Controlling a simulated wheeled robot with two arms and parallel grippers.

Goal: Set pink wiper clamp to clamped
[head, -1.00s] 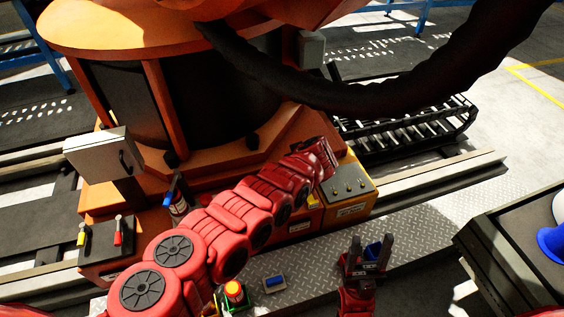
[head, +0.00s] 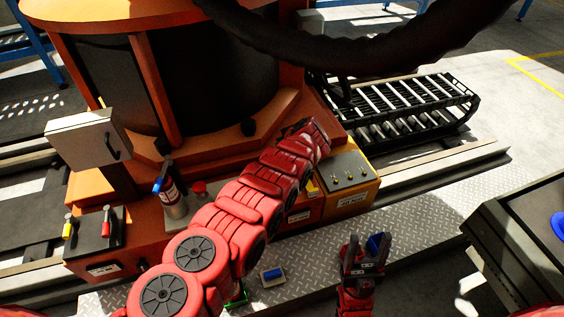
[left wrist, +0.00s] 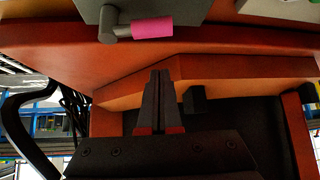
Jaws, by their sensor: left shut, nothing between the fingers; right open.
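The pink wiper clamp shows at the top of the left wrist view as a bright pink grip (left wrist: 153,27) on a grey lever, beside a grey panel. I cannot make it out in the head view. My left gripper (left wrist: 161,74) is shut and empty; its dark fingertips are below the pink grip in the left wrist picture, apart from it. In the head view my red left arm reaches over the orange machine and its fingers are hidden. My right gripper (head: 365,250) is open and empty above the metal plate floor.
A dark panel (head: 95,240) with yellow and red levers stands at left. A yellow control box (head: 348,183) is beside my left arm. A small blue-topped block (head: 271,276) lies on the tread plate (head: 420,225). A dark case (head: 525,240) stands at right.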

